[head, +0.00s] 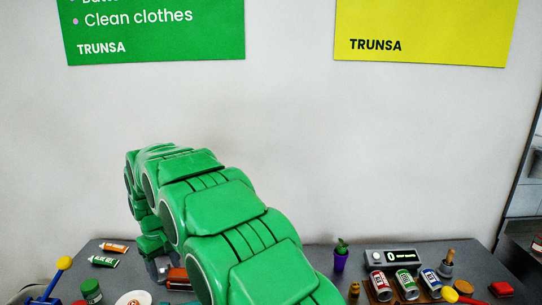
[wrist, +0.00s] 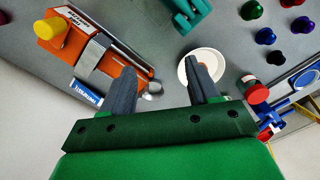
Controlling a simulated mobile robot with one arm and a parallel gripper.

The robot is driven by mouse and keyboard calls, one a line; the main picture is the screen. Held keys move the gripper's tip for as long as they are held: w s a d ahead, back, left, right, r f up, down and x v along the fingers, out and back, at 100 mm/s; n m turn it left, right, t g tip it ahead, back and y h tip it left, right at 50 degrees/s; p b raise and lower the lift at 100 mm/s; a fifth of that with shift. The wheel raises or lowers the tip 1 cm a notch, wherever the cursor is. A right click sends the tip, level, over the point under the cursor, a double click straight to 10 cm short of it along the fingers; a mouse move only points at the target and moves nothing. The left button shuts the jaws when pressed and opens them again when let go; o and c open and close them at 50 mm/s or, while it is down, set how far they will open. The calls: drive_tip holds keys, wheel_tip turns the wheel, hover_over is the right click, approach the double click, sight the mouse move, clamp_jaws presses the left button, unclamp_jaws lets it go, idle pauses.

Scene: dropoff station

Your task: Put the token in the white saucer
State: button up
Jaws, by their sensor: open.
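The white saucer (wrist: 215,58) lies on the grey table in the wrist view, partly hidden behind my right finger. Its near part also shows at the bottom edge of the head view (head: 124,299), with a reddish mark on it. My gripper (wrist: 160,78) is open, its two dark fingers apart. A small silvery rounded thing (wrist: 155,87) shows between the fingers, beside the orange device; I cannot tell whether it is the token. No other thing is clearly the token. In the head view my green arm hides much of the table's middle.
An orange device (wrist: 119,80) with a yellow knob lies left of the fingers. Several coloured pegs (wrist: 265,36) are at the upper right. Cans (head: 405,281) and a plant pot (head: 340,262) stand on the table's right half.

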drive_tip(key=s+d+r+m, duration=0.2)
drive_tip(key=s+d+r, duration=0.15)
drive_tip(key=d, duration=0.65)
drive_tip(key=s+d+r+m, duration=0.2)
drive_tip(key=s+d+r, duration=0.15)
drive_tip(key=d, duration=0.65)
drive_tip(key=s+d+r+m, duration=0.1)
drive_tip(key=s+d+r, duration=0.1)
drive_tip(key=s+d, duration=0.5)
drive_tip(key=s+d+f+m, duration=0.1)
drive_tip(key=s+d+m, duration=0.1)
drive_tip(key=s+d, duration=0.6)
drive_tip(key=s+d+f+m+g, duration=0.1)
drive_tip(key=s+d+m, duration=0.2)
drive_tip(key=s+d, duration=0.6)
drive_tip(key=s, duration=0.5)
drive_tip(key=shift+f+m+g, duration=0.3)
drive_tip(key=shift+f, duration=0.1)
